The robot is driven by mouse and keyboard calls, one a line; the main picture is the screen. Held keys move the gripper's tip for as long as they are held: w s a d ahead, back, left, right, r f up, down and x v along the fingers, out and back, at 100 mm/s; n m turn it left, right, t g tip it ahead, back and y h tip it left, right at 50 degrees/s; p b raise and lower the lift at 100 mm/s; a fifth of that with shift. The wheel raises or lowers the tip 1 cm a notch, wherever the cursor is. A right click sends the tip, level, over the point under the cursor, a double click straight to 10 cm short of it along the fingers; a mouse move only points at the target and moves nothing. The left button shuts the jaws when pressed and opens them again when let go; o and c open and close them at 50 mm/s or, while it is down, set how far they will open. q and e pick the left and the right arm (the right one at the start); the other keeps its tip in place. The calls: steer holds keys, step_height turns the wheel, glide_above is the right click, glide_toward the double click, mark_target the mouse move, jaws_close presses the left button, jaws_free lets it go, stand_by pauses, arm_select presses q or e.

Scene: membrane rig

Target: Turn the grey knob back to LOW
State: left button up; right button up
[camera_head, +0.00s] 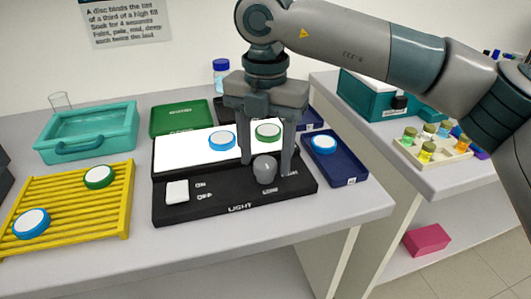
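The grey knob (265,170) sits on the black front of the light box (225,207), marked LIGHT. My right gripper (267,168) comes down from above with its two fingers apart, one on each side of the knob. A small gap shows between the fingers and the knob, so it looks open. The small lettering by the knob is partly hidden by a finger and too small to read surely, so I cannot tell the knob's setting. My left gripper is out of view.
A white switch (177,191) is left of the knob. Blue-rimmed (222,140) and green-rimmed (268,131) discs are on the lit panel. A blue tray (345,171) stands close at right. A yellow rack (75,209) and teal tray (88,130) stand left.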

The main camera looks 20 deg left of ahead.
mark_target(265, 161)
step_height(265, 161, up, 17)
steer(key=shift+r, duration=0.2)
stand_by(0.7)
stand_by(0.5)
